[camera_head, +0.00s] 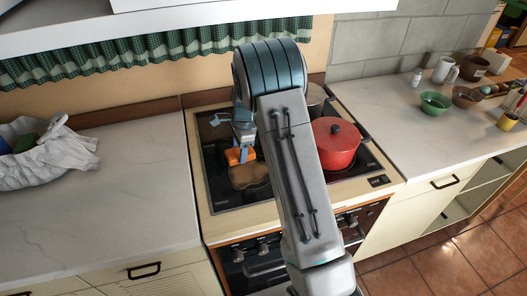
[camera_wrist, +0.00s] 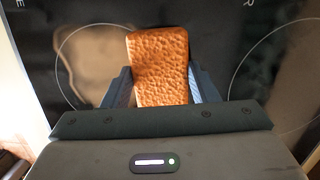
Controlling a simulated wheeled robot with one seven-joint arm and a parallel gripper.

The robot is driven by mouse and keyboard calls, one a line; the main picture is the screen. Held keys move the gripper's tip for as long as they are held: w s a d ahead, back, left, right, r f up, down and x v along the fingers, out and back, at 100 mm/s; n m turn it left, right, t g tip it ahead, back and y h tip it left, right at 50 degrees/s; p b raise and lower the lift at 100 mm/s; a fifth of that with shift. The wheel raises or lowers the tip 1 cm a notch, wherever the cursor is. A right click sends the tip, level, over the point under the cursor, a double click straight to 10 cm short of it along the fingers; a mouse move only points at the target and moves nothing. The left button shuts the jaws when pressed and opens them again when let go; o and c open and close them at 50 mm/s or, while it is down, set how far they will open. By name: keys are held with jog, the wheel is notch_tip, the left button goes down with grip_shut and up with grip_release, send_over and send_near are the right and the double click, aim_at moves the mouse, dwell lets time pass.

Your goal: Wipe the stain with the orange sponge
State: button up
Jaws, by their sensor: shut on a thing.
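The orange sponge (camera_head: 240,156) is between the fingers of my gripper (camera_head: 243,148), over the left side of the black stove top (camera_head: 215,133). In the wrist view the sponge (camera_wrist: 160,68) is a textured orange-brown block, held between the two blue fingers of my gripper (camera_wrist: 161,88). A brown stain (camera_head: 249,175) lies on the stove top just in front of the sponge. In the wrist view the stain (camera_wrist: 95,62) shows to the left of the sponge as a tan patch, partly hidden behind it. I cannot tell whether the sponge touches the glass.
A red lidded pot (camera_head: 336,146) stands on the right of the stove, with a grey pot (camera_head: 315,98) behind it. A basket lined with white cloth (camera_head: 60,152) is on the left counter. Green bowl (camera_head: 435,103) and other dishes stand right. The left counter's front is clear.

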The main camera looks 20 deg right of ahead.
jog(key=r, duration=0.1)
jog(key=r+p, duration=0.1)
jog(key=r, duration=0.1)
jog(key=shift+s+r+p, duration=0.2)
jog(key=shift+r+p, duration=0.05)
jog(key=shift+p, duration=0.05)
jog(key=shift+w+d+r+p, duration=0.1)
jog(key=shift+w+r+p, duration=0.05)
jog(key=shift+r+p, duration=1.25)
jog(key=shift+r, duration=0.75)
jog(key=shift+f, duration=0.1)
